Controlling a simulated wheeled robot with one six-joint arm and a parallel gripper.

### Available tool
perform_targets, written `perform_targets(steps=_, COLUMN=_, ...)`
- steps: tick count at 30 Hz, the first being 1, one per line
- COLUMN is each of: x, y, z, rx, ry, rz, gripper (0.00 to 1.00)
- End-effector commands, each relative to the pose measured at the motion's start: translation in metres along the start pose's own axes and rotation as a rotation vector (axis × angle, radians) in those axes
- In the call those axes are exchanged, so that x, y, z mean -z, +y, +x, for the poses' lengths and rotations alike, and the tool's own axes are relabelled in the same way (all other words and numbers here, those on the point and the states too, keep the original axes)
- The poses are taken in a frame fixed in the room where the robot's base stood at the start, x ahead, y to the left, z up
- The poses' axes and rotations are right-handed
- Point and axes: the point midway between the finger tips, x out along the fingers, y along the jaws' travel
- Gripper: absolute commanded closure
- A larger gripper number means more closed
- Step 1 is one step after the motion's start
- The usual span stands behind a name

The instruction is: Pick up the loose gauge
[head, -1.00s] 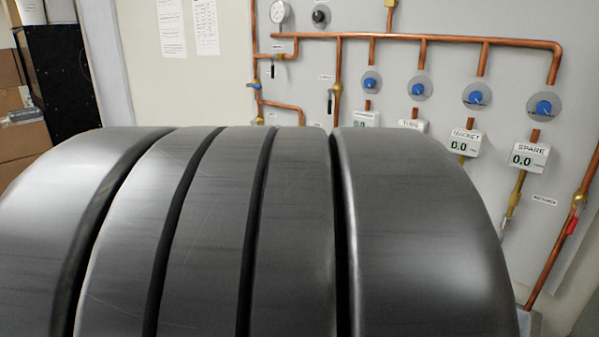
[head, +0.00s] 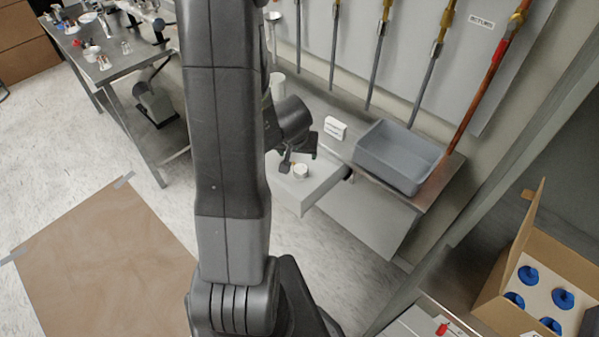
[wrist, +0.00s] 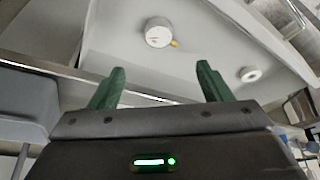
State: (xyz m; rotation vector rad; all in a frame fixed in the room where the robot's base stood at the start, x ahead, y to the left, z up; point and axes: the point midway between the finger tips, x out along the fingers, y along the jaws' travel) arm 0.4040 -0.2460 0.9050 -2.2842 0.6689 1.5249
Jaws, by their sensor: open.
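The loose gauge (wrist: 158,32), a round white body with a small brass stem, lies on a light grey surface at the top middle of the wrist view. My gripper (wrist: 161,67) is open, its two green fingers spread, with the gauge beyond and between the fingertips, not touching them. In the head view my gripper (head: 299,160) hangs over an open grey drawer (head: 318,188) under the bench. A small white round item (head: 301,171) shows in the drawer just below the fingers; I cannot tell if it is the gauge.
A grey bin (head: 385,165) and a small white box (head: 335,128) stand on the bench above the drawer. An open carton (head: 490,300) with blue-topped items is at lower right.

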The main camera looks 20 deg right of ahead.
Motion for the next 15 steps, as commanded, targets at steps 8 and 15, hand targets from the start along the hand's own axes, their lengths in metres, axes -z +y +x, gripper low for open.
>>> perform_targets(steps=8, x=-0.003, y=0.0, z=0.05, rx=-0.001, ry=-0.001, rz=0.0, gripper=0.28)
perform_targets(steps=15, x=-0.002, y=0.0, z=0.072, rx=-0.001, ry=0.0, rz=-0.001, gripper=0.28)
